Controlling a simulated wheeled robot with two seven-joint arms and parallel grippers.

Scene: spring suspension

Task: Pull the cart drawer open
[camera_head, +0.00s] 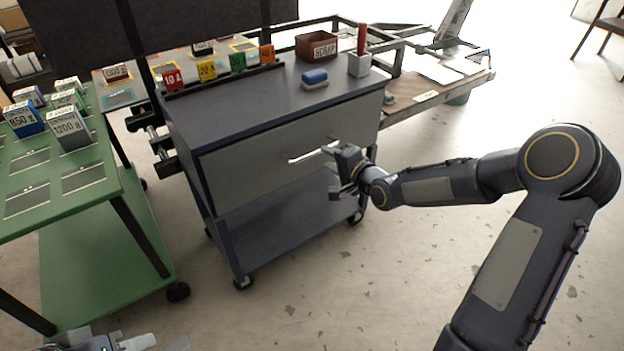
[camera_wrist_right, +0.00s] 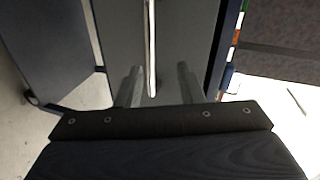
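The blue-grey cart (camera_head: 245,98) stands in the middle of the head view. Its grey drawer (camera_head: 255,170) looks shut, its front about flush with the cart. A pale bar handle (camera_head: 303,157) runs across the drawer front; it also shows in the right wrist view (camera_wrist_right: 151,45). My right gripper (camera_head: 333,168) is at the right end of the handle. In the right wrist view its two fingers (camera_wrist_right: 160,86) stand apart, one on each side of the handle, with gaps visible. My left gripper (camera_head: 140,343) is only partly in view at the bottom left, away from the cart.
A green table (camera_head: 105,185) with boxes stands left. The floor before the cart is clear.

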